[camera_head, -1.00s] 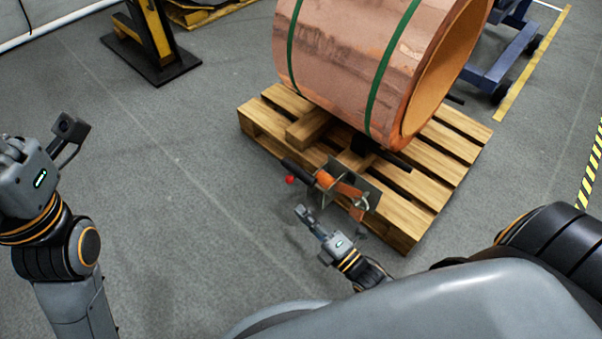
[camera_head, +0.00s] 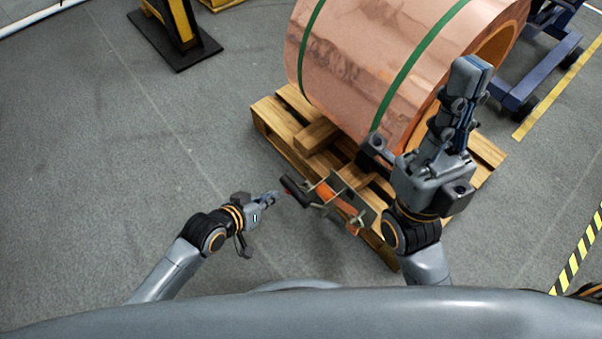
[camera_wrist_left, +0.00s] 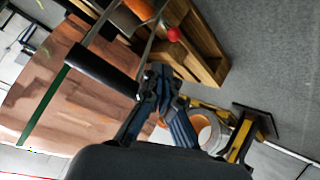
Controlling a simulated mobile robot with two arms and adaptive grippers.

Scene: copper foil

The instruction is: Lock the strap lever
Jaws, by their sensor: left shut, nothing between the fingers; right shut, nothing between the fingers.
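The strap lever has a black handle (camera_head: 294,191) and an orange body (camera_head: 336,201) on a metal bracket at the pallet's near side. In the left wrist view its black handle (camera_wrist_left: 98,70) and a red knob (camera_wrist_left: 173,34) show close to the fingers. My left gripper (camera_head: 272,196) is shut and empty, just left of the handle; contact cannot be told. Its fingers (camera_wrist_left: 163,85) also show in the wrist view. My right gripper (camera_head: 474,72) is shut and empty, raised in front of the coil. The right arm hides part of the pallet right of the lever.
A copper coil (camera_head: 350,70) with green straps (camera_head: 412,65) rests on a wooden pallet (camera_head: 270,118). A yellow post on a dark base (camera_head: 180,42) stands at the back left. A blue wheeled frame (camera_head: 515,90) stands at the right. The grey floor at left is clear.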

